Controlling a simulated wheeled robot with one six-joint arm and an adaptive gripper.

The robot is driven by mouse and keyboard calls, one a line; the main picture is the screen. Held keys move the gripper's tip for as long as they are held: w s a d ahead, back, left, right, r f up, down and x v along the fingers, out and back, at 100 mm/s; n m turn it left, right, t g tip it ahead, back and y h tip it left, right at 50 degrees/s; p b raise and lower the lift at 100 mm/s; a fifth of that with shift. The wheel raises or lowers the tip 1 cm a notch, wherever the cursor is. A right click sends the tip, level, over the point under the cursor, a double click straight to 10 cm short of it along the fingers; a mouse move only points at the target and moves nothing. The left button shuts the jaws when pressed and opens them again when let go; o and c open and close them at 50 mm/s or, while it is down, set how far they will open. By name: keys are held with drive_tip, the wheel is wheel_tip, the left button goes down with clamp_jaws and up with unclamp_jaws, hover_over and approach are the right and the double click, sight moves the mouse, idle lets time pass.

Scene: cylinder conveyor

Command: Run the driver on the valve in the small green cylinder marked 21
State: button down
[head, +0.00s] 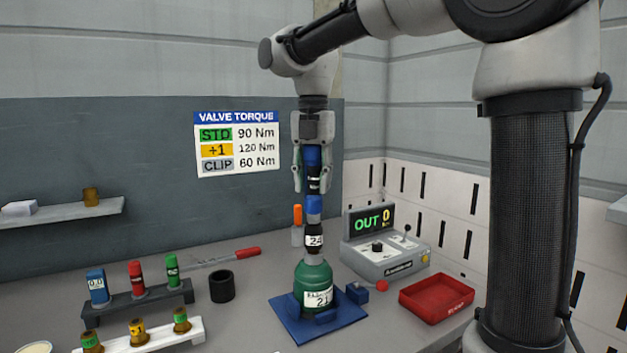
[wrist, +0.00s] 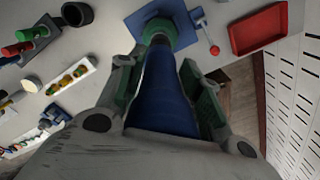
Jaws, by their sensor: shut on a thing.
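The small green cylinder (head: 313,278) marked 21 stands upright on a blue base plate (head: 349,311). It also shows at the top of the wrist view (wrist: 156,27). My gripper (head: 312,180) is shut on a blue and black driver (head: 314,205), held upright above the cylinder; the driver's blue body (wrist: 167,90) fills the space between the fingers in the wrist view. The driver's lower black part, with a white label, meets the cylinder's top in the head view. The valve itself is hidden there, and I cannot tell how well the driver sits on it.
A control box (head: 384,255) reading OUT 0 and a red tray (head: 436,299) are at right. A torque chart (head: 237,145) hangs behind.

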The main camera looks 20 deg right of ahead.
sight(314, 150)
drive_tip(key=shift+r, duration=3)
